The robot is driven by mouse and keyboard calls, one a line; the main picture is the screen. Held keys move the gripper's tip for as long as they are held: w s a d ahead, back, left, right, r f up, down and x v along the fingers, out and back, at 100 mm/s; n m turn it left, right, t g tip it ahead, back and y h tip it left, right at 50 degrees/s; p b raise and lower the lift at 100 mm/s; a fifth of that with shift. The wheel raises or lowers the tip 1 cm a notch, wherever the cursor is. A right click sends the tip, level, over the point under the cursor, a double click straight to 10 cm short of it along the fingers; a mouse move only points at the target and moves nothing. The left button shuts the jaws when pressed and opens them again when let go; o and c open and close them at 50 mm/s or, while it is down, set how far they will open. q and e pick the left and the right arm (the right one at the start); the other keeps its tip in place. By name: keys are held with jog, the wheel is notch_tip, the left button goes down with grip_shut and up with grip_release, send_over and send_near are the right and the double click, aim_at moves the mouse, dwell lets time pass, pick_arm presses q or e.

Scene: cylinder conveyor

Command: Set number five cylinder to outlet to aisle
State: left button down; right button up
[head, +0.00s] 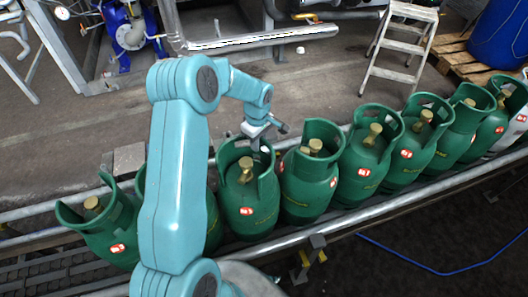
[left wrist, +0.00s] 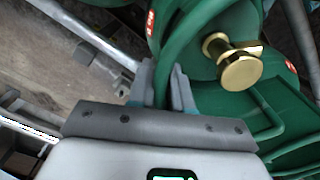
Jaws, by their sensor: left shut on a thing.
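A row of green gas cylinders with brass valves and raised collars stands on the conveyor. My left gripper (head: 262,141) is at the upper right part of the collar of one green cylinder (head: 250,205), just right of my arm in the head view. In the left wrist view the fingers (left wrist: 166,88) are shut on the green collar (left wrist: 176,40), beside the brass valve (left wrist: 238,66). This cylinder stands upright among the others. My arm hides part of the row to its left. I cannot read the number on the labels. My right gripper is not in view.
The conveyor's front rail (head: 395,207) runs along the row. Another green cylinder (head: 310,187) stands close on the right, and one (head: 112,238) stands at far left. A step ladder (head: 402,45), a blue drum (head: 497,35) and pipework stand behind. The floor behind the conveyor is mostly clear.

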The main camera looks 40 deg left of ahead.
aim_at(241, 139)
pick_arm(q)
jog(key=shift+s+a+r+n+b, duration=0.1)
jog(key=shift+s+a+n+b, duration=0.45)
jog(key=shift+a+n+b, duration=0.55)
jog(key=shift+s+a+r+n+b, duration=0.1)
jog(key=shift+s+a+n+b, duration=0.4)
jog(key=shift+n+b, duration=0.6)
jog(key=shift+s+a+n+b, duration=0.6)
jog(key=shift+a+n+b, duration=0.15)
jog(key=shift+n, duration=0.75)
jog(key=c, duration=1.1)
grip_release()
jog(key=shift+s+f, duration=0.1)
jog(key=shift+s, duration=0.05)
jog(key=shift+d, duration=0.1)
notch_tip(241, 139, up, 16)
jog(key=p, duration=0.1)
jog(key=shift+r, duration=0.2)
